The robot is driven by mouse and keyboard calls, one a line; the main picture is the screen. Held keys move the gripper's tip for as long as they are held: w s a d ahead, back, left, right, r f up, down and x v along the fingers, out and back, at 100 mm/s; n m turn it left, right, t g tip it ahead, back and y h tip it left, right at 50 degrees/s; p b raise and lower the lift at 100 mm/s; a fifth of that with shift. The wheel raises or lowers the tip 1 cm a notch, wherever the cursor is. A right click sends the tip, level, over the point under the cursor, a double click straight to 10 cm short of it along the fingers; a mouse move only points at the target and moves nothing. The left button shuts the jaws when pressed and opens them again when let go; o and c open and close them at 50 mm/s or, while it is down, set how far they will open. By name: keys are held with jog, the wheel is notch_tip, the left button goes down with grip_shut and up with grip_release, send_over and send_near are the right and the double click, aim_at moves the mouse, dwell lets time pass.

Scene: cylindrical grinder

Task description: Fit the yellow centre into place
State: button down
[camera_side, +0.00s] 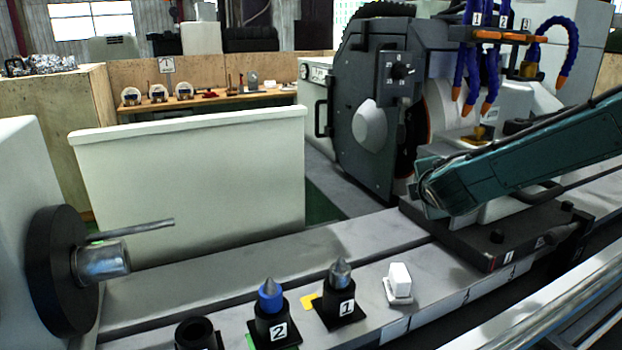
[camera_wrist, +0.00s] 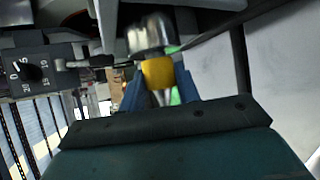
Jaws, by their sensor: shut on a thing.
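In the wrist view my gripper (camera_wrist: 159,82) has its two blue fingers on either side of the yellow centre (camera_wrist: 157,73) and is shut on it. A pale tapered end of the centre shows between the fingers. A shiny metal cylinder (camera_wrist: 150,34) is just beyond the yellow band, in line with it; I cannot tell whether they touch. In the side view my arm comes in from the right over the machine table, and the fingers and held centre cannot be made out. A silver spindle nose (camera_side: 100,263) sticks out of the black disc (camera_side: 52,272) at left.
A blue-banded centre (camera_side: 270,295) stands in holder 2, and a grey centre (camera_side: 340,274) in holder 1. An empty black holder (camera_side: 197,334) stands at their left, a white block (camera_side: 399,282) at their right. Hoses (camera_side: 485,65) hang above my arm beside the wheel housing (camera_side: 370,110).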

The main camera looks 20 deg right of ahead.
jog(key=shift+d+r, duration=0.1)
jog(key=shift+d, duration=0.15)
jog(key=c, duration=0.9)
grip_release()
jog(key=shift+s+a, duration=0.1)
jog(key=v, duration=1.3)
jog(key=shift+s+a+r, duration=0.1)
jog(key=shift+s+r, duration=0.05)
jog(key=shift+r, duration=0.05)
